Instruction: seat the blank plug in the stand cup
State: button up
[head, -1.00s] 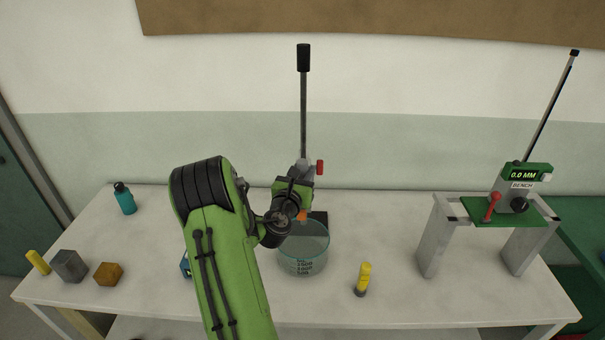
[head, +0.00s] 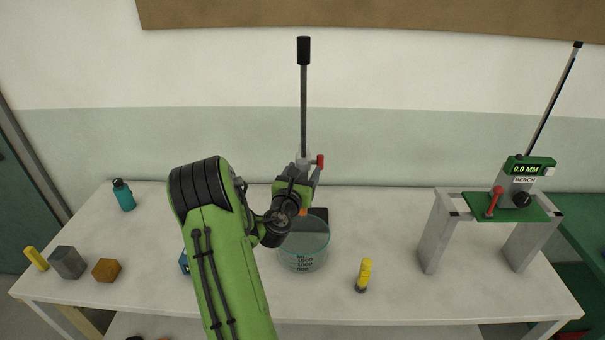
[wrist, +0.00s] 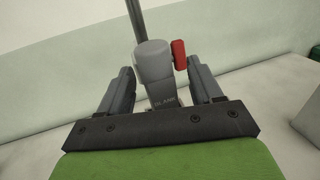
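A grey rounded piece marked BLANK (wrist: 154,64) stands between the fingers of my gripper (wrist: 162,75) in the wrist view. The fingers are apart on either side of it, with a gap showing at its right. A red knob (wrist: 179,55) is at its right and a rod (wrist: 136,20) rises behind it. In the head view my gripper (head: 300,186) is at the foot of the upright rod (head: 303,105) with a black top, behind the beaker. My arm hides most of the lower part there. I cannot single out the stand cup.
A clear beaker (head: 303,255) stands just in front of and below my gripper. A yellow and grey cylinder (head: 364,273) stands to its right. A bottle (head: 122,195) and small blocks (head: 67,262) are at left.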

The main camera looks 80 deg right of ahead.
jog(key=shift+a, duration=0.1)
jog(key=a+b, duration=1.4)
jog(key=a, duration=0.1)
jog(key=shift+w+a, duration=0.3)
jog(key=shift+w, duration=0.05)
